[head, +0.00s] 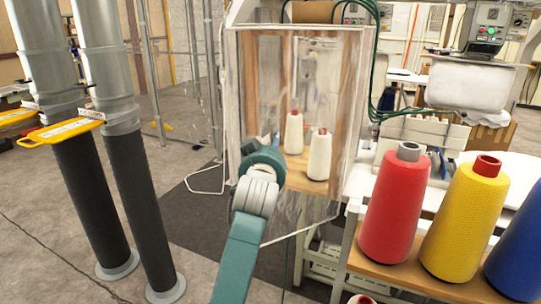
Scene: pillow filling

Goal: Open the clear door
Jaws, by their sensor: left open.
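The clear door (310,85) is a see-through panel with a pale frame on the front of a box-like enclosure in the middle of the head view. It appears to cover the front, and I cannot tell whether it is slightly ajar. Two white thread cones with red tops, such as this cone (319,154), show through it on a wooden board. My left gripper (274,143) is in front of the door's lower left part, mostly hidden behind my teal and grey wrist. It is open, and I cannot tell whether it touches the door. My right gripper is not in view.
Red (395,205), yellow (463,220) and blue (518,255) thread cones stand on a wooden shelf at the right. Two thick ducts (115,130) stand at the left with a yellow bar across them. Open grey floor lies between the ducts and the enclosure.

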